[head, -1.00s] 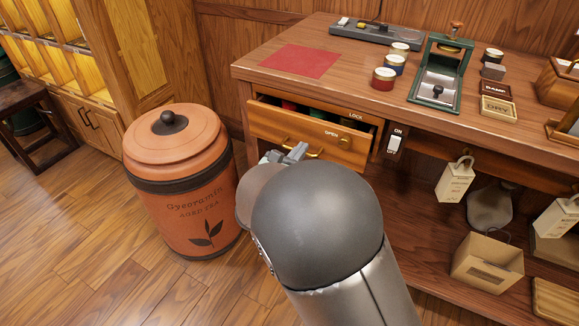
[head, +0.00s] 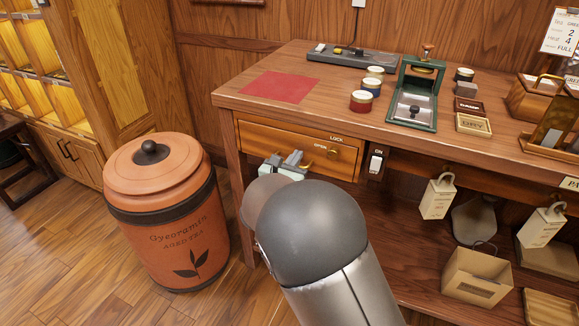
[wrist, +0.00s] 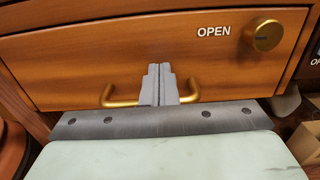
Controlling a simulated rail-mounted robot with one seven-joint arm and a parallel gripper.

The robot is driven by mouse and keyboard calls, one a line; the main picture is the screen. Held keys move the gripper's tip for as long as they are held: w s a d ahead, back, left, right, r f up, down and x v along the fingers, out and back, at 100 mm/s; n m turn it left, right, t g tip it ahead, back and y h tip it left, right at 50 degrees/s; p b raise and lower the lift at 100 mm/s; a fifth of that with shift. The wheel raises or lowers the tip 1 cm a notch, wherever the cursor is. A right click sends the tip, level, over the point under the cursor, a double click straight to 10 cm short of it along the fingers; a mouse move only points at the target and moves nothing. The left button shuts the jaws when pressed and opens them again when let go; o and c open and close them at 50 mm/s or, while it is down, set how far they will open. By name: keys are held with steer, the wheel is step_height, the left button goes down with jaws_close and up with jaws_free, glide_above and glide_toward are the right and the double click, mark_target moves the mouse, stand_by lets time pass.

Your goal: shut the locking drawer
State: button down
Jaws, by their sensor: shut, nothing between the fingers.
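The wooden drawer (head: 265,139) is under the desk's left end. Its front looks flush with the desk frame, with no opening visible above it. It fills the wrist view too (wrist: 95,60). A brass bar handle (wrist: 190,92) is low on its front. A brass knob (head: 333,154) sits at its right, by the words OPEN and LOCK; the knob shows in the wrist view (wrist: 263,36) beside OPEN. My gripper (head: 285,160) is shut and empty at the drawer front. Its fingertips (wrist: 158,72) cover the handle's middle; I cannot tell whether they touch.
A large orange tea jar (head: 165,220) stands on the floor left of the desk. A white switch (head: 375,163) is right of the drawer. Tins and a press stand on the desktop.

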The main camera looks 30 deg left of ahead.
steer(key=shift+w+r, duration=0.25)
steer(key=shift+w, duration=0.05)
